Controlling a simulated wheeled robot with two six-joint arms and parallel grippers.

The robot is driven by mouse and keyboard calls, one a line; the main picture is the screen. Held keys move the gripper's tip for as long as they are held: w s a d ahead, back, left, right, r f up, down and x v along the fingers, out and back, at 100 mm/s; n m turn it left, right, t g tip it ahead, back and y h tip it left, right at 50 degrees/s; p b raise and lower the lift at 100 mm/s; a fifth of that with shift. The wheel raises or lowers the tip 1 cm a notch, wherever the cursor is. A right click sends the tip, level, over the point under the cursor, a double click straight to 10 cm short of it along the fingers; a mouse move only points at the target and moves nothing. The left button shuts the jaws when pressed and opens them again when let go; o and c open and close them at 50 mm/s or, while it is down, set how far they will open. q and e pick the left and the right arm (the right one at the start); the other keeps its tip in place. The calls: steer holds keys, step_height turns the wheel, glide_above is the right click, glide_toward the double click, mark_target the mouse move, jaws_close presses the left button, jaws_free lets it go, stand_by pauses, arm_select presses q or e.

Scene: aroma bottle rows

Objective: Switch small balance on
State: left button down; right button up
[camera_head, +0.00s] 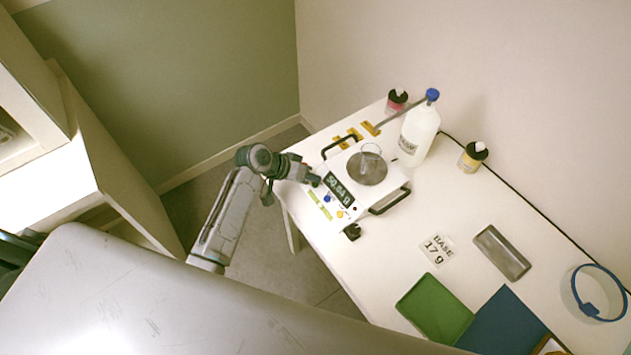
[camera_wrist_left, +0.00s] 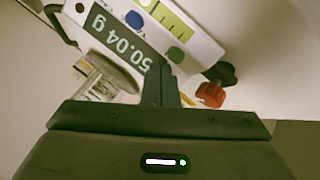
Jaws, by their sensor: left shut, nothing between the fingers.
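The small balance (camera_head: 349,187) is a white box at the left end of the white table, with black side handles. Its dark display (camera_head: 339,188) is lit and reads 50.04 g, and it also fills the top of the left wrist view (camera_wrist_left: 119,40). A clear glass beaker (camera_head: 371,157) stands on its round grey pan. A blue button (camera_wrist_left: 133,18) and a green button (camera_wrist_left: 175,54) sit beside the display. My left gripper (camera_head: 315,180) is shut and empty, close to the balance's front left corner; its fingertips (camera_wrist_left: 160,78) are near the display's end. Contact cannot be told.
A white bottle with a blue cap (camera_head: 419,134) stands behind the balance, with small jars (camera_head: 472,157) nearby. A "BASE 17 g" label (camera_head: 437,249), a grey tray (camera_head: 502,253), a green tray (camera_head: 434,308) and a blue ring (camera_head: 599,292) lie to the right.

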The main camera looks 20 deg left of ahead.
mark_target(311, 186)
arm_select(q)
steer(key=shift+r+p, duration=0.3)
step_height(311, 186, up, 4)
steer(key=p, duration=0.4)
steer(key=shift+r, duration=0.15)
steer(key=shift+r+p, duration=0.5)
steer(key=shift+r, duration=0.05)
stand_by(0.5)
stand_by(1.0)
